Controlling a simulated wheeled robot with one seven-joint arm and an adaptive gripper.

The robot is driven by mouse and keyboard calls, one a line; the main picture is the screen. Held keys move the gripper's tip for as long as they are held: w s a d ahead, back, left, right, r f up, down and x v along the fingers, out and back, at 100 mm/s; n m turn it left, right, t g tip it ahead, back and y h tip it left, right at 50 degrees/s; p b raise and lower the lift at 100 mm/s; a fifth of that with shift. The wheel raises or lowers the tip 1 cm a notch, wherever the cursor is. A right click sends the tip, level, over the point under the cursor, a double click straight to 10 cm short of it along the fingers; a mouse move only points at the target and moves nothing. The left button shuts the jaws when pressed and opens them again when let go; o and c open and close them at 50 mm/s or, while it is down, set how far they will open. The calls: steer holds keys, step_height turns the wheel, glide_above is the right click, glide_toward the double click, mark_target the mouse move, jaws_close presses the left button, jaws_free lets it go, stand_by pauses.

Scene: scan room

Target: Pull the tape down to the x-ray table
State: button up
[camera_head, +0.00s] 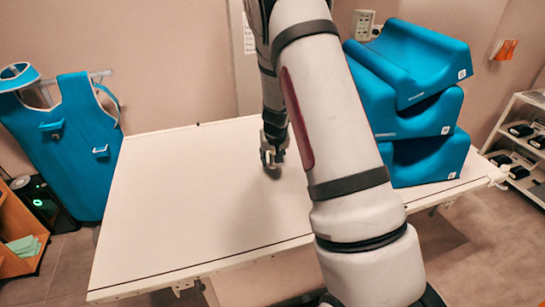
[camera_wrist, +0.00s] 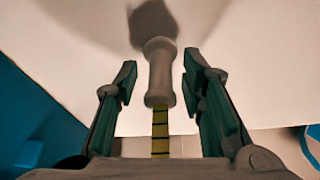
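In the wrist view a pale grey, spool-shaped handle (camera_wrist: 160,72) hangs at the end of a yellow tape (camera_wrist: 160,133) with black marks. The tape runs from the handle down the picture toward my gripper's palm. My gripper (camera_wrist: 160,76) is open, one finger on each side of the handle, with a visible gap on both sides. The white x-ray table (camera_head: 190,200) is below; a dark shadow lies on it beyond the handle. In the head view my gripper (camera_head: 272,155) is over the table's far half. The handle and tape cannot be made out there.
Stacked blue cushions (camera_head: 415,105) stand on the table's right end. A blue apron (camera_head: 70,140) hangs at the left, near a wooden cabinet (camera_head: 20,245). A shelf cart (camera_head: 520,150) stands at the far right. The left half of the table is bare.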

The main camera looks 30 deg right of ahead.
mark_target(273, 162)
steer(key=shift+c, duration=0.2)
jaws_close()
steer(key=shift+f+b, duration=0.9)
steer(key=shift+f, duration=1.2)
steer(key=shift+o, duration=0.2)
jaws_free()
steer(key=shift+r, duration=0.15)
